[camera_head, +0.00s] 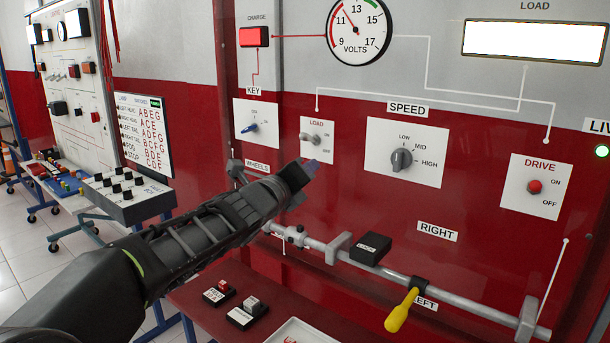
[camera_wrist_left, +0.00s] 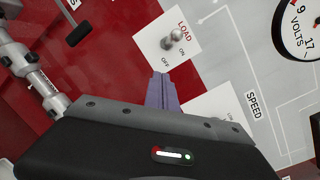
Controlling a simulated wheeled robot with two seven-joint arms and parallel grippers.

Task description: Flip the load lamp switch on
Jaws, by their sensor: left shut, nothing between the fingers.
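The load switch (camera_head: 311,138) is a small silver toggle on a white plate marked LOAD, in the left-middle of the red panel. It also shows in the left wrist view (camera_wrist_left: 171,41), at the top, with ON and OFF lettered beside it; I cannot tell which setting it is in. My left gripper (camera_head: 308,168) is shut and empty, just below that plate in the head view. In the left wrist view its fingertips (camera_wrist_left: 160,78) point at the plate, with a gap to the toggle. The LOAD window (camera_head: 534,41) at upper right glows white. My right gripper is not in view.
The key switch (camera_head: 250,128) sits left of the load plate, and the SPEED knob (camera_head: 402,159) and DRIVE button (camera_head: 535,186) sit right. A grey rail (camera_head: 400,273) with a yellow handle (camera_head: 401,311) runs below. A small table (camera_head: 190,297) stands in front.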

